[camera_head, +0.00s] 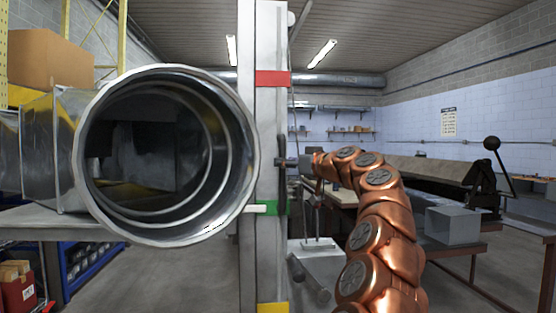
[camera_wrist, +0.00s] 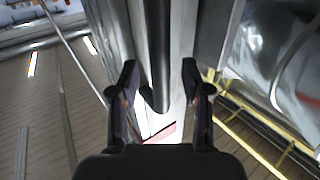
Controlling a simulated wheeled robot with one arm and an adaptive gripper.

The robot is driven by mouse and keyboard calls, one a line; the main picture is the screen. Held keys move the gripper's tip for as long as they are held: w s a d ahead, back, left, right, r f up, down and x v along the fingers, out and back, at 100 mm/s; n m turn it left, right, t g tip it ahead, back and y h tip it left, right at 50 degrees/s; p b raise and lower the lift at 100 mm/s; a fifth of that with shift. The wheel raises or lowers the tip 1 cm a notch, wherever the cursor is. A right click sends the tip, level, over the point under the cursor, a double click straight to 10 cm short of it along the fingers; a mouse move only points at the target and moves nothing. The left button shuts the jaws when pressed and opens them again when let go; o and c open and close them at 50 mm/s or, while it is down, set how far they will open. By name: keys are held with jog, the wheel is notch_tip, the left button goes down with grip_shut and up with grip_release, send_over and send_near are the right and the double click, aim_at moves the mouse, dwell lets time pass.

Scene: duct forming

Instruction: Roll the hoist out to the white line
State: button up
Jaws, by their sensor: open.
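The hoist's grey upright mast (camera_head: 262,130) stands in the middle of the head view, with red, green and yellow bands. A dark upright bar (camera_head: 282,158) is on its right side. My gripper (camera_head: 296,164) is at this bar, at the end of my copper-coloured arm. In the wrist view my gripper (camera_wrist: 160,72) is open, with the dark bar (camera_wrist: 158,45) running between its fingers. Gaps show beside the bar, and I see no grip on it. The hoist's base is mostly out of view. I cannot make out a white line on the floor.
A large round metal duct (camera_head: 245,185) is left of the mast, close to it. A workbench (camera_head: 45,222) with a blue bin rack (camera_head: 92,272) is at left. Benches and a grey metal box (camera_head: 452,225) stand at right. Bare floor (camera_head: 170,285) shows below the duct.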

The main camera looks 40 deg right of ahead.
jog(key=shift+w+d+p, duration=0.1)
jog(key=shift+w+p, duration=0.2)
jog(key=shift+w, duration=1)
jog(key=shift+c, duration=0.2)
grip_shut()
jog(key=shift+f, duration=0.1)
